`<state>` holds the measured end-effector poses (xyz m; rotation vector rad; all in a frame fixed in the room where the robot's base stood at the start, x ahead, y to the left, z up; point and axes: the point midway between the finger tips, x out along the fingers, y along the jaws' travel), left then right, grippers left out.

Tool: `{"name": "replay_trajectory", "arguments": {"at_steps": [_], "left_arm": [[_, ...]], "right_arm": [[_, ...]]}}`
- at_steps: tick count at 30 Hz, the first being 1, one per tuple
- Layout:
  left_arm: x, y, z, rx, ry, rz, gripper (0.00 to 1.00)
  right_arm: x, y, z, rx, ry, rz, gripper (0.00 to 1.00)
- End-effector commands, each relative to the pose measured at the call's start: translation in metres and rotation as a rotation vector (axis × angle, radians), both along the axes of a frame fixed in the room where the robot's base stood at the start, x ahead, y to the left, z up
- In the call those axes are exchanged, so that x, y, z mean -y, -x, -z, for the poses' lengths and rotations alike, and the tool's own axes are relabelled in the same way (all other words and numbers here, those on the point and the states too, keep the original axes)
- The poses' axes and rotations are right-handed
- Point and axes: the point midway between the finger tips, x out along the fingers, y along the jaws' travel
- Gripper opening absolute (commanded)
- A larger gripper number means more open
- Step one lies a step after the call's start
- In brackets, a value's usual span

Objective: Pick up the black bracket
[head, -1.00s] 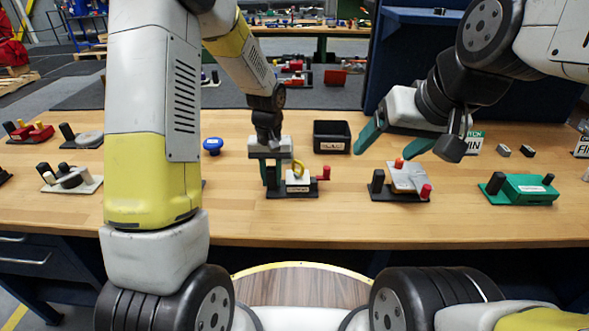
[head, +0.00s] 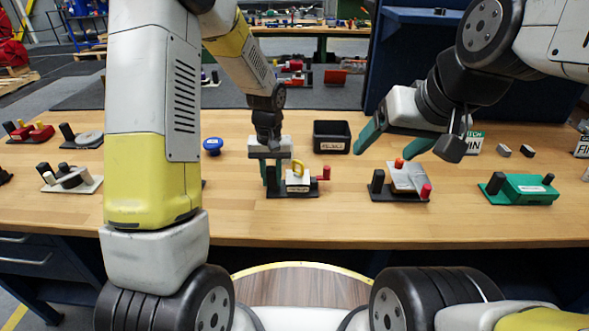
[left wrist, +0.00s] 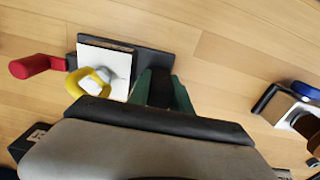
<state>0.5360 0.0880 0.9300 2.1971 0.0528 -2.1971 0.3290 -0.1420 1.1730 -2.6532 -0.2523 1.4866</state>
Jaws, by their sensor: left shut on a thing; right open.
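The black bracket (head: 275,191) forms the dark base and upright post of a fixture in the middle of the bench, with a white block (head: 298,184), a yellow ring and a red handle (head: 325,173) on it. My left gripper (head: 271,187) points down over the fixture's left end, its green fingers shut on the dark post. In the left wrist view the fingers (left wrist: 165,92) flank the dark post, and the black base (left wrist: 152,62) shows beyond them. The fingers hide much of the post. My right gripper (head: 392,152) is open and empty above the bench, to the right.
A black bin (head: 332,137) stands behind the fixture, and a blue knob (head: 213,145) lies to its left. A grey fixture with red and orange knobs (head: 407,180) and a green fixture (head: 525,189) stand to the right. Bare wood lies in front.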

Motion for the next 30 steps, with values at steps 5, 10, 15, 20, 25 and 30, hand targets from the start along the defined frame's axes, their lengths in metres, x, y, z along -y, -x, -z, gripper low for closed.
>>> {"name": "replay_trajectory", "arguments": {"at_steps": [5,10,15,20,25,30], "left_arm": [[0.000,-0.001,-0.001,0.003,0.001,0.000,0.00],[0.000,-0.001,-0.005,0.004,0.001,0.000,0.00],[0.001,-0.002,-0.030,0.007,0.003,0.000,0.00],[0.000,-0.002,-0.063,0.007,0.002,0.000,0.00],[0.001,-0.001,-0.087,0.004,0.001,0.000,0.00],[0.001,0.000,-0.066,-0.004,0.000,0.001,0.00]], "right_arm": [[0.000,0.000,0.000,0.000,0.000,0.000,0.76],[0.000,0.000,0.000,0.000,0.000,0.000,0.76],[0.000,0.000,0.000,0.000,0.000,0.000,0.76],[0.000,0.000,0.000,0.000,0.000,0.000,0.76],[0.000,0.000,0.000,0.000,0.000,0.000,0.76],[0.000,0.000,0.000,0.000,0.000,0.000,0.76]]}}
